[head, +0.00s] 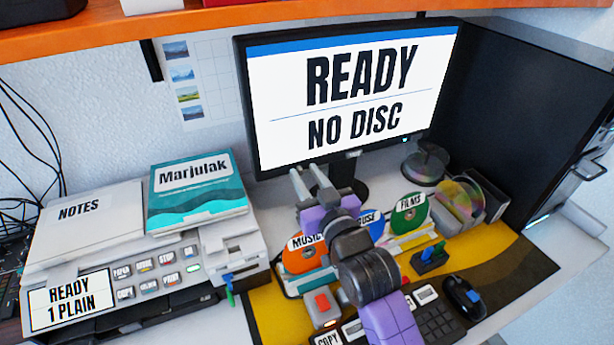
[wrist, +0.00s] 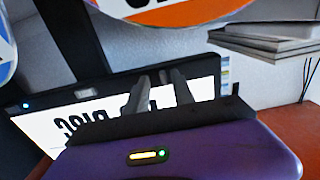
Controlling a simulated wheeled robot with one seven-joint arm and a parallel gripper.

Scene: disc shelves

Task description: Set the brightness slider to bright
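My gripper (head: 309,178) is raised in front of the monitor's lower edge, above the disc holders. Its two grey fingers stand slightly apart with nothing visible between them; in the wrist view the fingers (wrist: 163,88) also show a narrow gap. No part is readably labelled as the brightness slider. Blue and green tabs (head: 228,279) sit at the printer's right front corner. I cannot tell whether either is the slider. The monitor (head: 350,90) reads "READY NO DISC".
Orange, blue and green discs (head: 408,213) labelled MUSIC, a partly hidden word and FILMS stand behind my arm. A red button box (head: 322,305), keypad (head: 435,322) and mouse (head: 464,297) lie in front. The printer (head: 130,285) fills the left. An orange shelf (head: 200,22) hangs above.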

